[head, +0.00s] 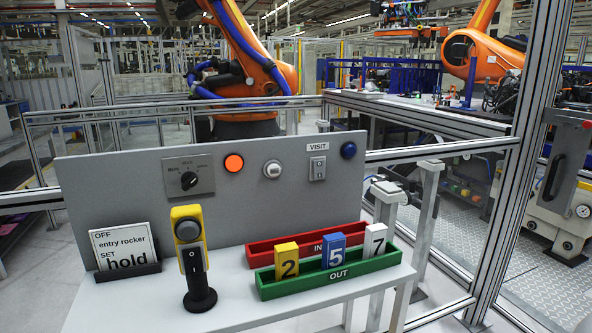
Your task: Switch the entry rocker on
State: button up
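A grey panel (110,190) stands at the back of a white table. A small pale rocker-like switch (318,168) sits on it under a label reading VISIT (318,147); its position is too small to tell. A white card (122,246) at the left reads "OFF entry rocker SET hold". A yellow and black device (187,221) with a grey round button stands upright on a black base; a small light mark shows on its dark lower front. No control is itself labelled as the entry rocker. My gripper is not in view.
The panel also carries a black rotary knob (189,180), an orange lamp (234,163), a silver button (272,169) and a blue button (348,150). Red (262,253) and green (280,290) trays sit at right, with number blocks 2, 5 and 7. The table's front middle (235,312) is clear.

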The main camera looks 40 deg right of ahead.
aim_at(318, 165)
jog(key=k+l, duration=0.1)
jog(key=l, duration=0.45)
jog(key=k+l, duration=0.1)
jog(key=l, duration=0.45)
jog(key=k+l, duration=0.1)
jog(key=l, duration=1.05)
jog(key=k+l, duration=0.15)
jog(key=l, duration=0.4)
jog(key=i, duration=0.65)
